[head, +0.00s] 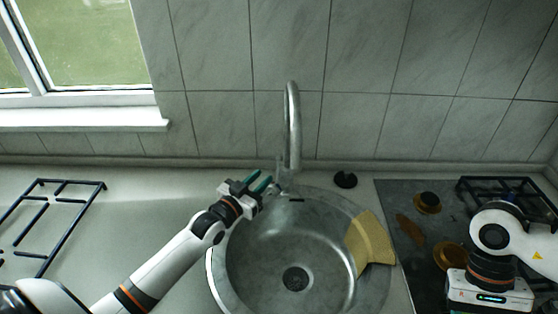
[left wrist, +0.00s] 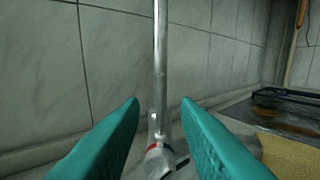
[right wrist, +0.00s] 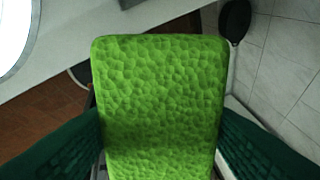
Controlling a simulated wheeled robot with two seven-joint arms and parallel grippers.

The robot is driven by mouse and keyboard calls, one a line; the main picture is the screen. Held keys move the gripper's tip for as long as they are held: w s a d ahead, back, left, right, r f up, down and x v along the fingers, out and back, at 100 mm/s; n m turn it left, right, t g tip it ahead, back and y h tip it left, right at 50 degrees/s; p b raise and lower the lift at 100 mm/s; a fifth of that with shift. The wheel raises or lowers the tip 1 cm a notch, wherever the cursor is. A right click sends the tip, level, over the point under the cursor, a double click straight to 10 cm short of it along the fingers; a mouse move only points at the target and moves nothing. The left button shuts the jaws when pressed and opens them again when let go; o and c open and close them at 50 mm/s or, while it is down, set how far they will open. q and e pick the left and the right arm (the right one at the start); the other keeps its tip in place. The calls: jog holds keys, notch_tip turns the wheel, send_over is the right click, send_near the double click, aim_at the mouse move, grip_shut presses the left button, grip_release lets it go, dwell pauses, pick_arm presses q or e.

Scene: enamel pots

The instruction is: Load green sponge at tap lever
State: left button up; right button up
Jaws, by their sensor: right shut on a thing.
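The green sponge (right wrist: 160,105) fills the middle of the right wrist view, gripped between the teal fingers of my right gripper. In the head view the right gripper's white body (head: 490,290) shows at the lower right; its fingers and the sponge are out of that view. My left gripper (head: 265,183) is open and empty beside the tap (head: 293,125), at the sink's back left. In the left wrist view the tap (left wrist: 160,60) stands beyond the open fingers, roughly centred between them. Its base has a red and blue mark, with the small lever (left wrist: 154,125) just above.
A round metal sink (head: 255,270) lies below the tap, with a yellow cloth (head: 370,243) over its right rim. A hob (head: 410,270) with loose burner parts is at right. A black pan support (head: 60,215) lies at left. The tiled wall is close behind the tap.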

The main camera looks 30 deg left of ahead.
pick_arm(q)
send_over(278, 181)
jog(key=shift+w+a+p, duration=0.1)
jog(key=shift+w+p, duration=0.15)
jog(key=shift+p, duration=0.15)
jog(key=shift+f, duration=0.1)
jog(key=shift+w, duration=0.1)
jog(key=shift+c, duration=0.3)
grip_shut()
